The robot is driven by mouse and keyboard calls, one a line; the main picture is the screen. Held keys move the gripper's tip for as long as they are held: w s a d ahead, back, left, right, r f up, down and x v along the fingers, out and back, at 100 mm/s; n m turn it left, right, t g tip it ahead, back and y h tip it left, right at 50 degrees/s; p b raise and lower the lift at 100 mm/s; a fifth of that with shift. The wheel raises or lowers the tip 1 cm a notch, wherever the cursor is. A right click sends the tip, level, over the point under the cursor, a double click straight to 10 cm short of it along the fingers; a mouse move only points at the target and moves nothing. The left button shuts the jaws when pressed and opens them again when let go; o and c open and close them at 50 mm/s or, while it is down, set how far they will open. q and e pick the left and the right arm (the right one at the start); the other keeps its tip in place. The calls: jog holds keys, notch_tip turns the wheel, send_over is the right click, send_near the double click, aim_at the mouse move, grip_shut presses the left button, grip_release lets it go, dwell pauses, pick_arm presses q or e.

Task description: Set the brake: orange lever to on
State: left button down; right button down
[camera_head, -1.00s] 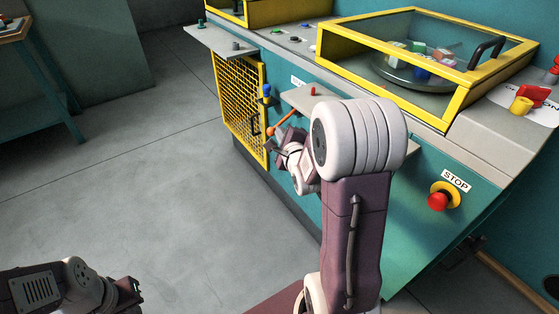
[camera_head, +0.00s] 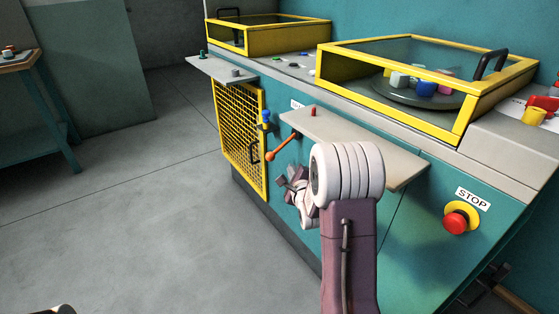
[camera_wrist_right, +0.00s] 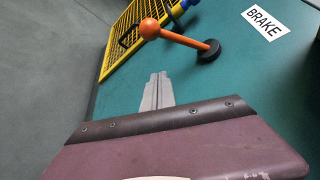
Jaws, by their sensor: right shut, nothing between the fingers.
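The orange lever (camera_head: 283,147) is on the teal front of the machine, beside the yellow mesh door. In the head view it slants down and left from its pivot to a round knob. In the right wrist view the lever (camera_wrist_right: 178,39) runs from a dark round pivot on the right to the knob on the left. A BRAKE label (camera_wrist_right: 265,22) is to the right of it. My right gripper (camera_head: 282,181) is just below the lever, apart from it. Its fingers (camera_wrist_right: 157,88) are shut and empty. My left gripper is out of view.
A grey shelf (camera_head: 365,145) juts out above my right arm. The yellow mesh door (camera_head: 238,125) with a dark handle is left of the lever. A red STOP button (camera_head: 456,222) is on the right. The floor at left is clear.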

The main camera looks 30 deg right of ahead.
aim_at(281, 148)
jog(key=x, duration=0.6)
pick_arm(q)
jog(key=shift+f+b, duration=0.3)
jog(key=shift+b, duration=0.35)
pick_arm(e)
jog(key=a+r, duration=0.2)
jog(key=a, duration=0.1)
jog(key=shift+w+a, duration=0.1)
jog(key=shift+a, duration=0.2)
